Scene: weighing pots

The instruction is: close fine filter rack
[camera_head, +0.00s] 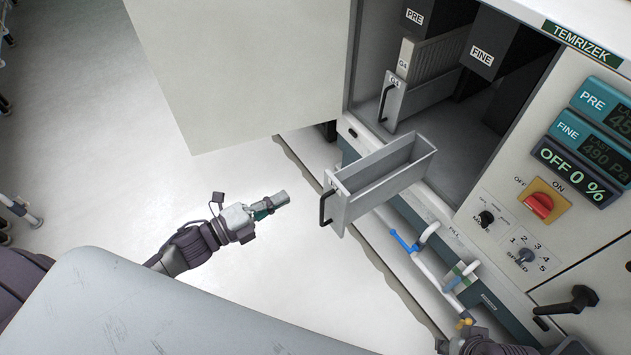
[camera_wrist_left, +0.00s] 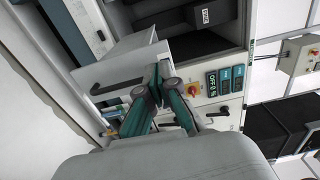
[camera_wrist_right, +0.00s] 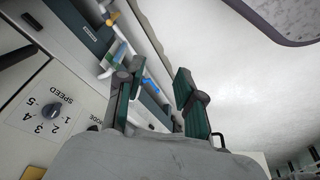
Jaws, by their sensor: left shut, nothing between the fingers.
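The fine filter rack (camera_head: 385,185) is a grey open-topped tray pulled well out of the cabinet, in front of the opening under the FINE label (camera_head: 481,56). It looks empty. Its black handle (camera_head: 325,207) is on its front plate, which also shows in the left wrist view (camera_wrist_left: 118,72). My left gripper (camera_head: 283,199) is shut and empty, pointing at the front plate and a short way left of the handle in the head view. My right gripper (camera_wrist_right: 156,88) is open and empty in the right wrist view; it is partly cut off in the head view.
The G4 rack (camera_head: 410,95) sits inside the cabinet under the PRE label. The large cabinet door (camera_head: 235,70) stands open at the upper left. A blue lever (camera_head: 405,240) lies below the tray. The control panel (camera_head: 580,130) is at right.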

